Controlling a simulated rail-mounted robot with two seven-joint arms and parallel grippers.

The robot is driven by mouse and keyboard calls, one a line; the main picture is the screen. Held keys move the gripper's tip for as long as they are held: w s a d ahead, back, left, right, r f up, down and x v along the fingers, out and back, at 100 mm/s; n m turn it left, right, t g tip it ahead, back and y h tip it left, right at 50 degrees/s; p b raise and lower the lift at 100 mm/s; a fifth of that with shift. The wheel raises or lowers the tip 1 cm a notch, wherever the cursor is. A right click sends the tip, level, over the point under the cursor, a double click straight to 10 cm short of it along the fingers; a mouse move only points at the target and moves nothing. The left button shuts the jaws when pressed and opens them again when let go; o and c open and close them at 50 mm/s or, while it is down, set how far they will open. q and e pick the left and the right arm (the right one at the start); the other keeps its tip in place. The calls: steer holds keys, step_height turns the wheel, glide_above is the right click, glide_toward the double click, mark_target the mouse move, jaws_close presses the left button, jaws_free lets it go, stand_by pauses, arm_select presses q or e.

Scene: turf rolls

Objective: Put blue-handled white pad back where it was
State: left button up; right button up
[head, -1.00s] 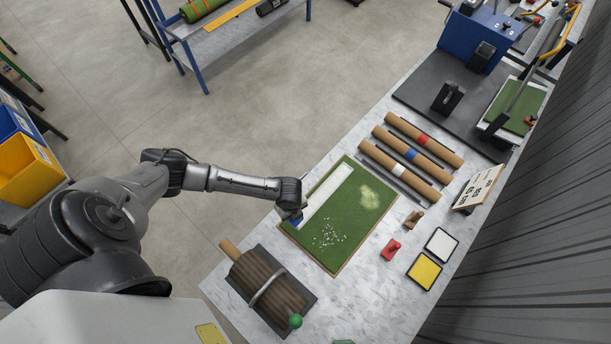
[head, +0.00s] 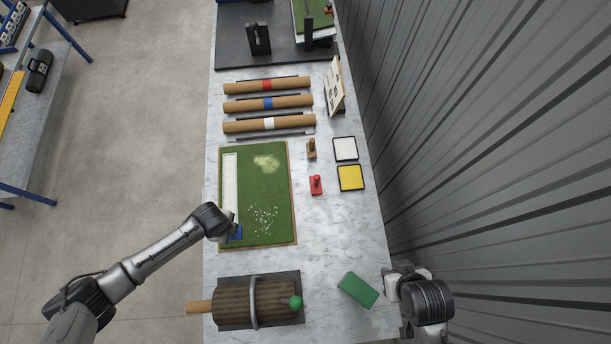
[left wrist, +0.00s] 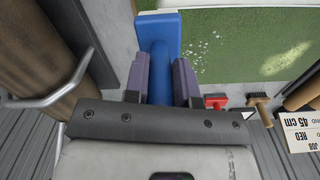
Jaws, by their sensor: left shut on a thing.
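The blue-handled pad (head: 235,232) is at the near left end of a long white strip (head: 231,185) on the green turf mat (head: 265,210). My left gripper (head: 231,226) is over this spot. In the left wrist view my left gripper (left wrist: 161,85) is shut on the blue handle (left wrist: 162,62), with a wider blue block (left wrist: 158,24) beyond it. The pad's white face is hidden, and I cannot tell whether it touches the turf. My right gripper (head: 398,285) is at the table's right edge beside a green block; its fingers are unclear.
A ribbed roller (head: 235,305) stands nearest on a dark plate. Right of the mat are a red-handled piece (head: 316,185), a wooden-handled piece (head: 311,149), a white tray (head: 345,149) and a yellow tray (head: 351,178). A green block (head: 357,289) lies near right. Brown rolls (head: 268,103) lie beyond.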

arm_select(q)
steer(key=d+f+b, duration=0.4)
steer(key=d+b, duration=0.1)
steer(key=d, duration=0.8)
steer(key=d+r+b, duration=0.3)
steer(key=d+b, duration=0.2)
steer(key=d, duration=0.9)
steer(key=d+r+b, duration=0.2)
steer(key=d+b, duration=0.3)
steer(key=d, duration=0.8)
steer(key=shift+w+a+f+p, duration=0.2)
steer(key=shift+w+a+f, duration=1.05)
steer(key=shift+f, duration=0.45)
steer(key=shift+w+a+f+p, duration=0.2)
steer(key=shift+w+a+f, duration=0.8)
steer(key=shift+a+f, duration=0.6)
steer(key=shift+w+a+f+p, duration=0.2)
steer(key=shift+w+a+f, duration=1)
steer(key=shift+f, duration=0.55)
steer(key=shift+s+f, duration=0.15)
steer(key=shift+f, duration=0.05)
steer(key=o, duration=0.9)
steer(key=shift+a, duration=0.1)
